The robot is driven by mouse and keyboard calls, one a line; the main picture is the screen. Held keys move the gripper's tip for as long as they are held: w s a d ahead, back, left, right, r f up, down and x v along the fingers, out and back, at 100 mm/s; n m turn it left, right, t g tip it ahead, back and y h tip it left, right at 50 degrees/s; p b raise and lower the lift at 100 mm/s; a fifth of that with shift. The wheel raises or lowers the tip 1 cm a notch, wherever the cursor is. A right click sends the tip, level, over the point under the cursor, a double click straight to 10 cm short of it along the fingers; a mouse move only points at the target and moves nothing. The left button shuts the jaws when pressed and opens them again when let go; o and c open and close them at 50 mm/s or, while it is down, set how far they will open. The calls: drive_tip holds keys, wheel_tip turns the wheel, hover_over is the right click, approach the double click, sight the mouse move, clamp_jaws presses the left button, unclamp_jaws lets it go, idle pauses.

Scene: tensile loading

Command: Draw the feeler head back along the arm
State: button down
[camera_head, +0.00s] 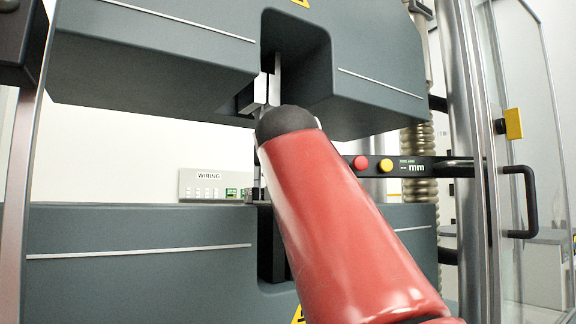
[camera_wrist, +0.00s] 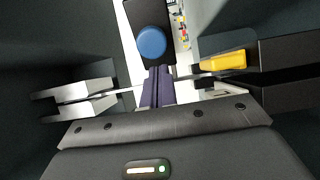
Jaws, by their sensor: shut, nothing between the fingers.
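The black horizontal arm (camera_head: 440,166) with a small "mm" readout carries a red knob and a yellow knob in the head view. Its left part runs behind my red arm link, and I cannot make out the feeler head there. In the wrist view a blue round knob (camera_wrist: 152,42) sits on a black plate above the fingertips; I cannot tell whether it belongs to the feeler head. My gripper (camera_wrist: 157,72) is shut and empty, its fingers together just below the blue knob. I cannot tell whether they touch it. In the head view my arm hides the gripper.
The upper crosshead (camera_head: 150,60) and lower block (camera_head: 140,245) leave a gap that my arm reaches into. Metal pieces (camera_wrist: 75,98) stand left of my fingers and a yellow part (camera_wrist: 222,61) right of them. A clear door (camera_head: 545,140) with a black handle stands at right.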

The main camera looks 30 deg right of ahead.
drive_tip(key=shift+s+d, duration=0.35)
drive_tip(key=shift+d, duration=0.3)
drive_tip(key=shift+s+d, duration=0.1)
drive_tip(key=shift+d, duration=0.2)
drive_tip(key=shift+s+d+p, duration=0.3)
drive_tip(key=shift+s+d, duration=0.1)
drive_tip(key=shift+d, duration=0.3)
drive_tip(key=shift+s+d+p, duration=0.25)
drive_tip(key=shift+s+d, duration=0.1)
drive_tip(key=shift+d, duration=0.35)
drive_tip(key=shift+s+d, duration=0.15)
drive_tip(key=shift+d, duration=0.15)
drive_tip(key=shift+s+d, duration=0.1)
drive_tip(key=shift+d, duration=0.1)
idle(0.4)
drive_tip(key=shift+a, duration=0.25)
drive_tip(key=b+v, duration=0.1)
drive_tip(key=v, duration=0.6)
drive_tip(key=shift+a+b, duration=0.35)
drive_tip(key=shift+a, duration=0.25)
